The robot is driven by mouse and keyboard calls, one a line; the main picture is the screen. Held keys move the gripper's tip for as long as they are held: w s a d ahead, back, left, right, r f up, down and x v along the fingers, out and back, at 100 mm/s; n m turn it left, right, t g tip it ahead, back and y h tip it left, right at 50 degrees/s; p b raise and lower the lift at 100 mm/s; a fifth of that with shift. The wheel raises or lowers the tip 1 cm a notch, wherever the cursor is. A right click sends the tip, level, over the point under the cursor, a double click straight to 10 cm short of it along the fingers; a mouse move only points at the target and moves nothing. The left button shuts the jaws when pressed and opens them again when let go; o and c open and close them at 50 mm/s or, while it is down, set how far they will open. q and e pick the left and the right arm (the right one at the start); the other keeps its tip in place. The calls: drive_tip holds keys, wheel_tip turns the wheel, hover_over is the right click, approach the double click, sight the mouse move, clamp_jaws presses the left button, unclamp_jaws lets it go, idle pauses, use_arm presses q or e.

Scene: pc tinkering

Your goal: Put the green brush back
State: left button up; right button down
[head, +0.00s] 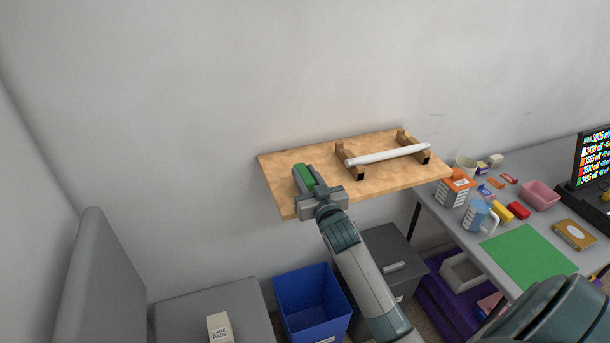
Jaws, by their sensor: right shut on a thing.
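The green brush (307,176) is at the left part of the wooden wall shelf (290,161). Only its green part shows between the fingers of my right gripper (304,182); the rest of it is hidden by the gripper. My right gripper is shut on the brush, at or just over the shelf's front left area. Whether the brush touches the board cannot be told. My left gripper is not in view.
A white rod (388,154) rests on two wooden brackets at the shelf's right. The desk (460,221) at the right holds a green mat (530,255), a mug (478,216), boxes and a pink tray (541,195). A blue bin (312,300) stands below. The shelf's back left is clear.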

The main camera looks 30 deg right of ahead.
sight(311, 187)
drive_tip(key=shift+f, duration=0.35)
drive_tip(key=c, duration=1.7)
unclamp_jaws()
drive_tip(key=o, duration=0.6)
drive_tip(key=shift+p+v, duration=0.95)
drive_tip(key=shift+v, duration=1.4)
drive_tip(key=shift+p+v, duration=0.55)
drive_tip(key=shift+v, duration=1.1)
drive_tip(key=shift+s, duration=0.1)
